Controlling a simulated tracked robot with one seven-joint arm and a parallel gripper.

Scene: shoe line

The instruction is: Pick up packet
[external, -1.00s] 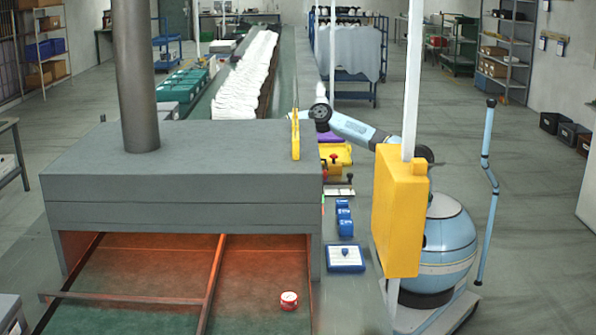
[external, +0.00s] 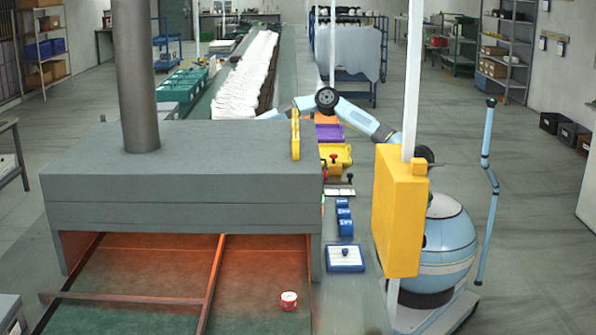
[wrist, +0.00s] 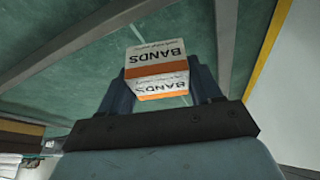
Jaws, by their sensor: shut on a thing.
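The packet (wrist: 157,72) is a small white and orange box with the word "BANDS" on it. It shows in the wrist view, upside down in the picture. My gripper (wrist: 160,85) is shut on it, with a dark finger on each side. A green surface with grey rails (wrist: 80,70) lies beyond the packet. In the external view my arm reaches left behind the grey oven-like housing, and that housing hides my gripper and the packet.
The grey housing (external: 190,160) with its upright pipe stands in front of my arm. A yellow post box (external: 400,210) stands near my base. Blue boxes (external: 344,220), yellow trays (external: 335,155) and a purple tray (external: 330,133) line the bench. White items (external: 247,75) fill the belt behind.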

